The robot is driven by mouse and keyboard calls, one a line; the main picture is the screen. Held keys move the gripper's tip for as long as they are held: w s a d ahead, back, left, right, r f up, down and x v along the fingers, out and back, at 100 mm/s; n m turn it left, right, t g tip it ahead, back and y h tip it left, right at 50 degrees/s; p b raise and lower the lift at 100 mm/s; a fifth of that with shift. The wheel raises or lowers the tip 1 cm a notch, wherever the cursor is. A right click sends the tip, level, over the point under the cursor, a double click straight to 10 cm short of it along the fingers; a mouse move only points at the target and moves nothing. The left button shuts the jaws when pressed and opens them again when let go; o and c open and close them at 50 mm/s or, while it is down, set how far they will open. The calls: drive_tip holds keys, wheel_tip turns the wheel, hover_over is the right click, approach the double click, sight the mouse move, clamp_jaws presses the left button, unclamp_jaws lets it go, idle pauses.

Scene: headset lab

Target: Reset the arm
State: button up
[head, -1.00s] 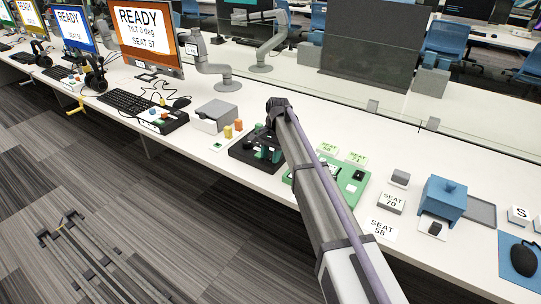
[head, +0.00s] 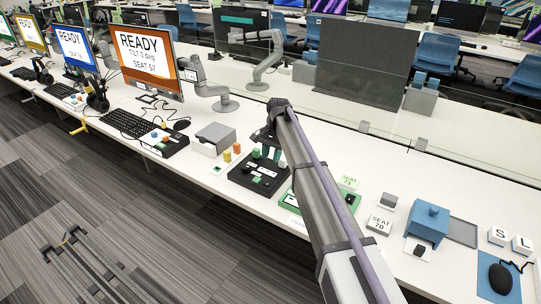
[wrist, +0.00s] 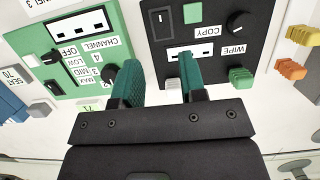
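My gripper (head: 267,153) is at the end of my arm, over the back part of a black control box (head: 258,178) on the long white desk. In the wrist view my gripper (wrist: 160,72) has two teal fingers standing apart with nothing between them. The same black box (wrist: 215,60) there carries COPY and WIPE labels, a knob, buttons and a slotted port beside the right fingertip. The left finger is near the edge of a green control box (wrist: 70,55) labelled CHANNEL. Whether the fingers touch anything is unclear.
My arm partly hides the green box (head: 291,201) in the head view. A grey box (head: 215,137) and orange and yellow buttons (head: 232,152) stand left of my gripper. A blue box (head: 427,222) stands right. A glass divider (head: 400,140) runs behind.

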drive_tip(key=s+d+n+t, duration=0.1)
drive_tip(key=s+d+n, duration=0.1)
drive_tip(key=s+d, duration=0.5)
drive_tip(key=s+d+r+n+h+p, duration=0.1)
drive_tip(key=s+d, duration=0.6)
drive_tip(key=s, duration=0.9)
drive_tip(key=s+d+n+t+p, duration=0.1)
drive_tip(key=s+d+n, duration=0.1)
drive_tip(key=s+d, duration=0.5)
drive_tip(key=s, duration=0.4)
drive_tip(key=shift+s+d+r+n+t, duration=0.25)
drive_tip(key=shift+s+r+n+t, duration=0.05)
drive_tip(key=shift+r+n, duration=0.1)
